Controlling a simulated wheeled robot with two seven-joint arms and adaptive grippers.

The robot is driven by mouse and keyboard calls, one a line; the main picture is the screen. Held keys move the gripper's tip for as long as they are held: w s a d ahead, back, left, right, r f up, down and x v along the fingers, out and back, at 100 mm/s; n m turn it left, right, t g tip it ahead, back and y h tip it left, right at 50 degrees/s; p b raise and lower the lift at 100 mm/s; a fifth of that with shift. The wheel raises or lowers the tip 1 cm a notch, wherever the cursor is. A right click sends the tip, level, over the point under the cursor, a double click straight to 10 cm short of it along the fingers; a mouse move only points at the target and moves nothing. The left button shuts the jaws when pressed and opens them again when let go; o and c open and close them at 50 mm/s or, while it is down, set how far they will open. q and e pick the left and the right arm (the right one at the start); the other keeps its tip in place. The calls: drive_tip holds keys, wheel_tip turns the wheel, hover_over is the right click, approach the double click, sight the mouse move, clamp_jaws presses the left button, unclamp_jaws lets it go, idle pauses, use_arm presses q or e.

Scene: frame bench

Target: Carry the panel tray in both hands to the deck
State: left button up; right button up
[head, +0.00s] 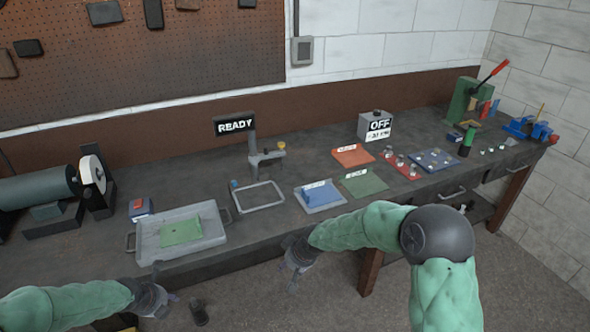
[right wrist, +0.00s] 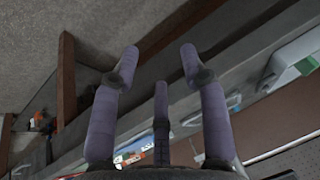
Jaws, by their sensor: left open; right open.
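The panel tray (head: 150,248) is a grey shallow tray with a handle at each end, lying on the bench at left. A green panel (head: 181,230) lies in it. My left gripper (head: 163,287) is open and empty, in front of the bench and below the tray in the head view. My right gripper (head: 290,264) is open and empty, in front of the bench edge, right of the tray. In the right wrist view its fingers (right wrist: 160,70) are spread with nothing between them. I cannot tell for sure which thing is the deck; a light rectangular frame (head: 236,200) lies right of the tray.
A READY sign (head: 235,125) and a small stand (head: 262,157) are behind the frame. A grinder (head: 50,190) stands at left. Blue (head: 320,197), green (head: 363,184) and orange (head: 352,156) mats or trays lie to the right. The bench's front edge lies beyond both grippers.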

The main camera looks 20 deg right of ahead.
drive_tip(key=v, duration=0.9)
drive_tip(key=shift+r, duration=0.25)
